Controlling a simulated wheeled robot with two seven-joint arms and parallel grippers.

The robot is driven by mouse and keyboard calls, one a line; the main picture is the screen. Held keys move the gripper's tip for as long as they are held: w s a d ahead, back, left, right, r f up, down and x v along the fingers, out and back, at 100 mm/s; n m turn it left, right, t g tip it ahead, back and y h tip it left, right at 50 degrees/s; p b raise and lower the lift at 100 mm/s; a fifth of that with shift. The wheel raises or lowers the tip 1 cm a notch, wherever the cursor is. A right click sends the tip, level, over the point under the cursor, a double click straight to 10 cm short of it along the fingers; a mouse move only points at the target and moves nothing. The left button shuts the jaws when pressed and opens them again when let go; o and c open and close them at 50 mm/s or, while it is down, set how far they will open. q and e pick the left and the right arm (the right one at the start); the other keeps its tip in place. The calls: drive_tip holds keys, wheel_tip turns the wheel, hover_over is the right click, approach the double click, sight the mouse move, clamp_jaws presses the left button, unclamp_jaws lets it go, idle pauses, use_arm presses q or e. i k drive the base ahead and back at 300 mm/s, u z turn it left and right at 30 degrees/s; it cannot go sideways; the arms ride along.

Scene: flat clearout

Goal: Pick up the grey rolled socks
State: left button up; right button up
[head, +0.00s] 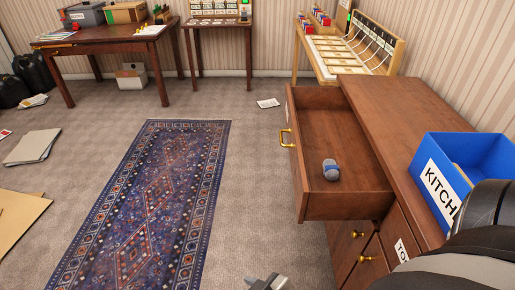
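The grey rolled socks (331,170), a small grey bundle with a blue band, lie inside the open top drawer (345,135) of the brown dresser. A grey and black gripper part (268,283) shows at the bottom edge, left of and below the drawer, apart from the socks. It seems to be my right gripper; its fingers are mostly cut off, so I cannot tell whether it is open. My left gripper is not in view.
A blue bin labelled KITCH (437,190) stands on the dresser top (400,110), beside my black arm. The drawer's brass handle (286,138) faces the patterned rug (150,200).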

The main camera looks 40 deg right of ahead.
sight(330, 170)
drive_tip(key=u, duration=0.25)
drive_tip(key=i, duration=1.4)
drive_tip(key=z, duration=2.15)
